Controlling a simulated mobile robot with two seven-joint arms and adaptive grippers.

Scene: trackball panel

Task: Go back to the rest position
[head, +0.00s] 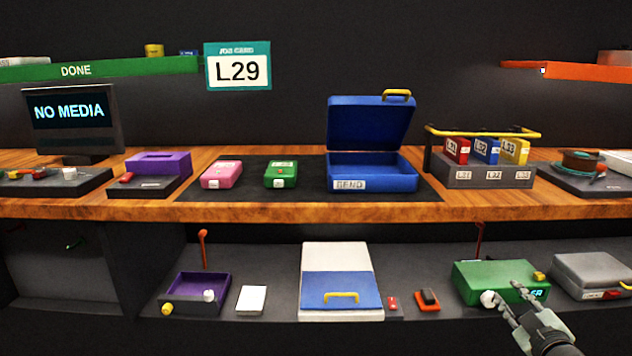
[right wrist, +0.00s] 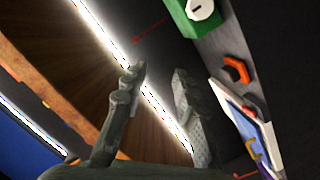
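My right gripper (head: 510,297) reaches in from the lower right of the head view. Its fingertips overlap the front of a green box (head: 485,278) on the lower shelf, and I cannot tell the distance between them. In the right wrist view the two fingers of the right gripper (right wrist: 160,82) stand apart with nothing between them. The green box also shows at the top of that view (right wrist: 206,28), with a white knob (right wrist: 199,8). My left gripper is not in view.
The wooden bench edge (head: 300,212) runs above the lower shelf. On the bench are an open blue case (head: 370,180), pink (head: 221,175) and green (head: 281,174) boxes, and a rack (head: 490,174). A grey case (head: 592,275) sits right of the green shelf box.

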